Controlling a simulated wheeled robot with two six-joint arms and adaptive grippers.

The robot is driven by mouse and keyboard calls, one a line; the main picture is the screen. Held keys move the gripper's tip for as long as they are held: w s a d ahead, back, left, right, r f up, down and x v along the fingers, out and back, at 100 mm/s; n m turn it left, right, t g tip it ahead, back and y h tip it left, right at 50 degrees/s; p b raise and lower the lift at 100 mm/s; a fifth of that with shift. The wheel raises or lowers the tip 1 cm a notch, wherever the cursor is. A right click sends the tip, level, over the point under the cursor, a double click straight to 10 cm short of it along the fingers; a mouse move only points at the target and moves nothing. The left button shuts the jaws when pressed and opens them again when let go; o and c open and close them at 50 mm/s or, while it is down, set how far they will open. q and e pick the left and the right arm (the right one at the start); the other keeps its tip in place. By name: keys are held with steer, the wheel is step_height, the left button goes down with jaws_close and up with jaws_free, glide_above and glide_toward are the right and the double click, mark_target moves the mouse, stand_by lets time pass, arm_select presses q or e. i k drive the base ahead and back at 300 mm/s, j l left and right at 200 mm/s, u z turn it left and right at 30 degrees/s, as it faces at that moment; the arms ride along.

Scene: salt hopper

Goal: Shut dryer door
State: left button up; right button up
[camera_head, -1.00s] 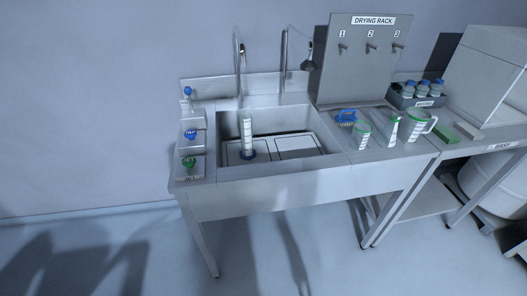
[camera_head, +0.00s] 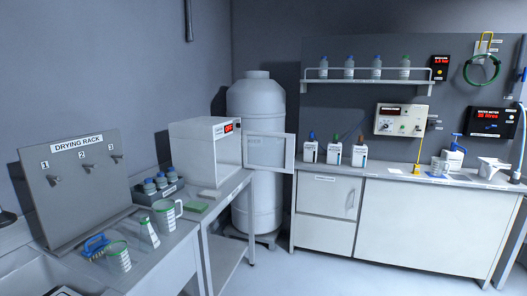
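A white box-shaped dryer (camera_head: 205,146) with a small red digital display (camera_head: 228,128) stands on a bench left of centre. Its framed, see-through door (camera_head: 268,151) stands open, swung out to the right of the dryer body, in front of the white tank. Neither of my grippers shows in the head view.
A drying rack (camera_head: 80,185) and a sink counter with a jug (camera_head: 166,216), a brush (camera_head: 97,245) and bottles in a grey tray (camera_head: 158,190) are at left. A large white tank (camera_head: 257,100) stands in the corner. A long white cabinet (camera_head: 420,228) is at right. Floor in front is clear.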

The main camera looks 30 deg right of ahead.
mark_target(291, 138)
steer(key=z, duration=0.5)
steer(key=i+l+u, duration=0.1)
steer(key=i+l, duration=0.35)
steer(key=i+l+u, duration=0.1)
steer(key=i+l, duration=0.4)
steer(key=i+l+u, duration=0.15)
steer(key=i+l, duration=0.4)
steer(key=i+l+u, duration=0.1)
steer(key=i+l, duration=0.35)
steer(key=i+l+u, duration=0.1)
steer(key=i+l, duration=0.35)
steer(key=l, duration=0.3)
